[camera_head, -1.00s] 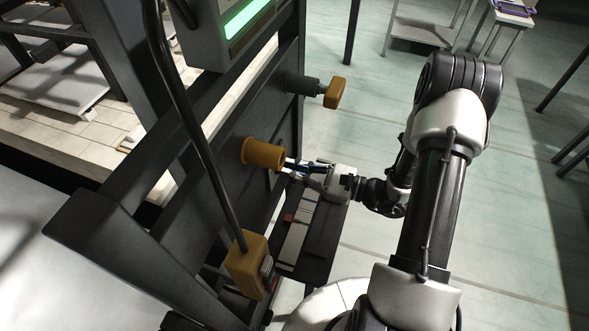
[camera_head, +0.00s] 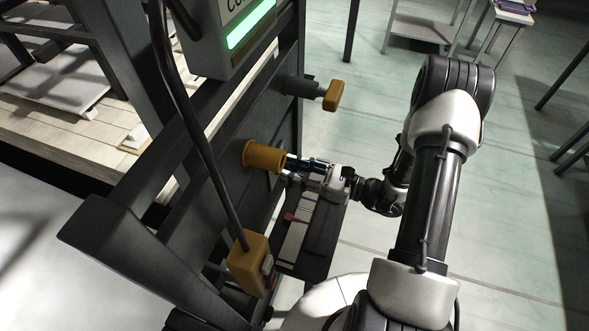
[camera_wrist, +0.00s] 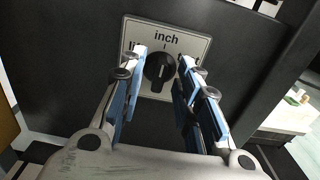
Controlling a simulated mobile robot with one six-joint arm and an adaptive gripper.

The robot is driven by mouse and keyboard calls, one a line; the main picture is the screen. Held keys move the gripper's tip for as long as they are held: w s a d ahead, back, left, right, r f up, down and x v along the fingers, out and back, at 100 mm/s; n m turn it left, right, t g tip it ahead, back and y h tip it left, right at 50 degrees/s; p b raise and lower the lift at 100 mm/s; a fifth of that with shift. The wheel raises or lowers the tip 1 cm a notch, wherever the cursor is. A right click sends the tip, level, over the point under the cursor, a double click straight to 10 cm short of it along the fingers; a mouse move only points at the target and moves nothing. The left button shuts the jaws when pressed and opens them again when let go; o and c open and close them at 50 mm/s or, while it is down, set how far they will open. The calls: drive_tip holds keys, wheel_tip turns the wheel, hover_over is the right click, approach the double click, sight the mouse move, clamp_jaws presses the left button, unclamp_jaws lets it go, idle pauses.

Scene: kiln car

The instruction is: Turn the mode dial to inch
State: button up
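The black mode dial (camera_wrist: 160,72) sits on a white label plate (camera_wrist: 190,42) in the wrist view. "inch" is printed above the dial; the left and right words are partly covered by my fingers. A pale mark on the knob appears to point roughly up towards "inch", but its exact angle is hard to tell. My gripper (camera_wrist: 158,72) is open, with one blue-padded finger on each side of the knob; I cannot tell whether they touch it. In the head view my gripper (camera_head: 284,166) is at the dark panel, and the dial is hidden.
A yellow cylinder (camera_head: 263,156) juts from the panel (camera_head: 230,130) beside my gripper. A yellow-ended handle (camera_head: 333,96) sticks out farther back. A yellow pendant box (camera_head: 249,264) hangs on a black cable in front. A green-lit box (camera_head: 250,25) is above.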

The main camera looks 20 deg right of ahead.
drive_tip(key=v, duration=1.2)
idle(0.6)
drive_tip(key=s+a+r+n+g+h, duration=0.5)
drive_tip(key=s+a+r+n+g, duration=0.3)
drive_tip(key=a+r+n+g, duration=0.5)
drive_tip(key=s+d+r+n+t+h, duration=0.3)
drive_tip(key=s+r+n+t+h, duration=0.3)
drive_tip(key=n+h, duration=0.3)
drive_tip(key=shift+r+n+t+h, duration=0.3)
drive_tip(key=shift+r+n+t, duration=0.45)
drive_tip(key=shift+n, duration=0.85)
